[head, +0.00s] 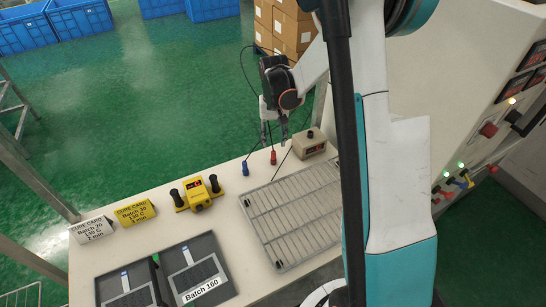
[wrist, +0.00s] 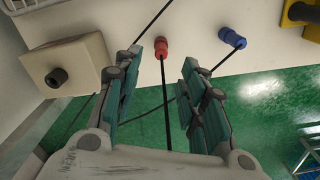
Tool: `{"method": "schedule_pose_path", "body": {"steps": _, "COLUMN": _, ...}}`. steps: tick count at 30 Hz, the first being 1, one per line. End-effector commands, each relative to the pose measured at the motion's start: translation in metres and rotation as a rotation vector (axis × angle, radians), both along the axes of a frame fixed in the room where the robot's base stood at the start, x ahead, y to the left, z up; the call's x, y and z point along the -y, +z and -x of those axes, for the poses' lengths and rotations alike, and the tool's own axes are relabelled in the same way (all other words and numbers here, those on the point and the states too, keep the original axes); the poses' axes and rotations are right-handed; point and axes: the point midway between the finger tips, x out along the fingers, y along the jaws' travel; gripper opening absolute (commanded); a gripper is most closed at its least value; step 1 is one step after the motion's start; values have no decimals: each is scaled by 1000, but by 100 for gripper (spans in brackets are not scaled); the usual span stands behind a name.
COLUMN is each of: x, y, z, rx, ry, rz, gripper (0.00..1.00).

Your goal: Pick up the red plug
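The red plug (head: 273,157) lies near the far edge of the white table, its black cable running off that edge. In the wrist view the red plug (wrist: 161,48) is ahead of the gap between my fingers, nearer the left finger. My gripper (head: 273,138) is above the table edge, just beyond the red plug. It also shows in the wrist view (wrist: 161,68), open, with nothing between the fingertips but the cable below. I cannot tell its exact height above the plug.
A blue plug (head: 245,168) lies left of the red one, also cabled. A beige box with a black knob (head: 309,144) stands close on the right. A wire rack (head: 295,215) lies in front. A yellow device (head: 197,193) with black handles, cure cards and dark trays are farther left.

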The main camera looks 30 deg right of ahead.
Motion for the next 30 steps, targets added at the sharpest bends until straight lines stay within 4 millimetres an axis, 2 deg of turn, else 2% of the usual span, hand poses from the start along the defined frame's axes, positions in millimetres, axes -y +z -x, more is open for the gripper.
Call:
{"method": "schedule_pose_path", "body": {"steps": 3, "x": 0, "y": -18, "z": 0, "rx": 0, "ry": 0, "rz": 0, "gripper": 38}}
{"method": "schedule_pose_path", "body": {"steps": 13, "x": -1, "y": -38, "z": 1, "rx": 0, "ry": 0, "rz": 0, "gripper": 38}}
{"method": "schedule_pose_path", "body": {"steps": 21, "x": -2, "y": -75, "z": 1, "rx": 0, "ry": 0, "rz": 0, "gripper": 38}}
{"method": "schedule_pose_path", "body": {"steps": 29, "x": -2, "y": -78, "z": 2, "rx": 0, "ry": 0, "rz": 0, "gripper": 38}}
{"method": "schedule_pose_path", "body": {"steps": 30, "x": -2, "y": -78, "z": 2, "rx": 0, "ry": 0, "rz": 0, "gripper": 31}}
